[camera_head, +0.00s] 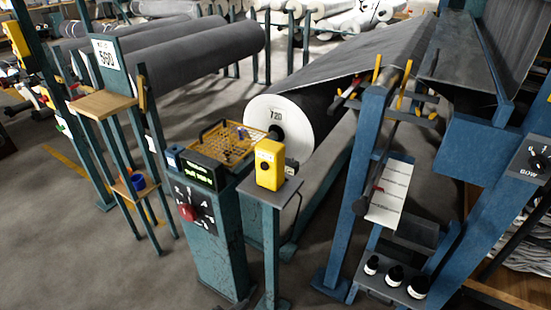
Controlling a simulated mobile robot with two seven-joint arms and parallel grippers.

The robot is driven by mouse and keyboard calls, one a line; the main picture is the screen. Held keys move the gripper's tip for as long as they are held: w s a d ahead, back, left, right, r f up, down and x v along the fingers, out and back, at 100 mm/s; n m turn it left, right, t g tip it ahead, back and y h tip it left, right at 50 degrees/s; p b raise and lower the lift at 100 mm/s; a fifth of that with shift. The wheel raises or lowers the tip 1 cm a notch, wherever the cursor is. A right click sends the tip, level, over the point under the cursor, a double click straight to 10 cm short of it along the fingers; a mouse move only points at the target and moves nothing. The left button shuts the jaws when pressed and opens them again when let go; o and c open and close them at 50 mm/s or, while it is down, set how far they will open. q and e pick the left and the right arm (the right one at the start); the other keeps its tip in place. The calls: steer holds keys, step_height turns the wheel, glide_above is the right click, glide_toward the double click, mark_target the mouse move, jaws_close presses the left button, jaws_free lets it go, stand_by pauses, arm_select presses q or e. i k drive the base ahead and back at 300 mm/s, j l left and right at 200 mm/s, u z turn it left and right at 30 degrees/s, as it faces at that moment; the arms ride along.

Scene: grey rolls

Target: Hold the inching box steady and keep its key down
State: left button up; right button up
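The inching box appears to be the small yellow box (269,164) standing upright on a small grey stand top (284,193) near the middle of the view. A dark spot shows on its front face, but it is too small to tell whether this is a key or whether it is down. Neither of my grippers can be made out in this view, and nothing is seen touching the box.
A teal control post (222,240) with a red-knobbed dial stands left of the box. A blue frame (361,190) rises to the right, near several dark bottles. A wooden-shelved stand (103,104) is at left.

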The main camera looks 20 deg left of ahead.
mark_target(264, 165)
steer(key=i+j+z, duration=0.1)
steer(key=j, duration=0.75)
steer(key=i+j+z, duration=0.15)
steer(key=j, duration=0.7)
steer(key=k, duration=0.05)
